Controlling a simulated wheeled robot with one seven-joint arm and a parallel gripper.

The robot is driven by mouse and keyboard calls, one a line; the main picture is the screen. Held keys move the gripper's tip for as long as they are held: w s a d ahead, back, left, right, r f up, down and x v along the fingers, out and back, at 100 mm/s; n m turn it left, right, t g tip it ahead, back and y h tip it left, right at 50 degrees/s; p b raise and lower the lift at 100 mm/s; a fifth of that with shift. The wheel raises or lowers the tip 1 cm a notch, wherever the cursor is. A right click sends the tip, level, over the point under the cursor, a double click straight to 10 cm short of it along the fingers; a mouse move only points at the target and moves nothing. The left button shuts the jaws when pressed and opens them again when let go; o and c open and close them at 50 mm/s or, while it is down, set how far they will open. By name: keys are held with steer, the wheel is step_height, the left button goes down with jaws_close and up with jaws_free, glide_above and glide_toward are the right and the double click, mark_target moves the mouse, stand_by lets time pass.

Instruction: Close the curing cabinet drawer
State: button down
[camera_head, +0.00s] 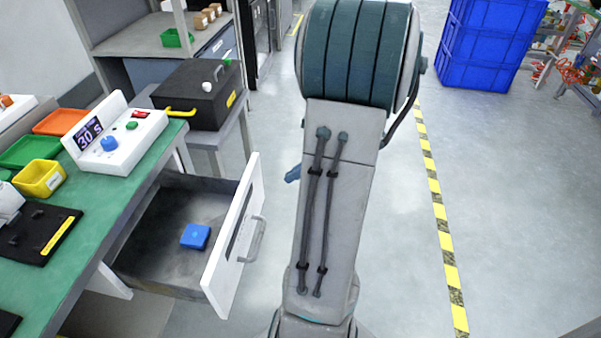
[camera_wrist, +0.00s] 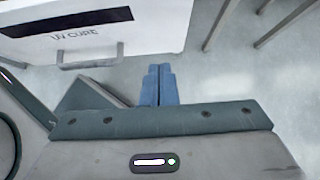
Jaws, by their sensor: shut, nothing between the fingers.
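The curing cabinet drawer (camera_head: 150,284) is pulled out from under the green workbench in the head view. Its white front (camera_head: 226,254) has a dark slot and a grey handle (camera_head: 254,240). A blue block (camera_head: 196,236) lies inside on the drawer floor. In the wrist view the drawer front (camera_wrist: 150,38) shows "UV CURE" and its handle (camera_wrist: 88,58). My gripper (camera_wrist: 160,72) has its blue fingers together and empty, apart from the front, below and right of the handle in that picture. In the head view only a blue finger part (camera_head: 292,174) shows beside my arm.
The green bench (camera_head: 150,160) carries a white timer box (camera_head: 118,138) reading 30 s, and coloured bins. A black case (camera_head: 200,92) stands on a small table behind the drawer. Blue crates (camera_head: 490,42) are at the back right. The floor right of the drawer is clear.

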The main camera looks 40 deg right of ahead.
steer(key=shift+w+a+f+b, duration=0.25)
steer(key=shift+w+a+f, duration=0.2)
steer(key=shift+w+a, duration=0.35)
steer(key=shift+w+a+f+b, duration=0.2)
steer(key=shift+w+a+f, duration=0.4)
steer(key=shift+w, duration=0.35)
steer(key=shift+w+a+f+b, duration=0.25)
steer(key=shift+w+a+f, duration=0.1)
steer(key=shift+w+a, duration=0.5)
steer(key=shift+d, duration=0.15)
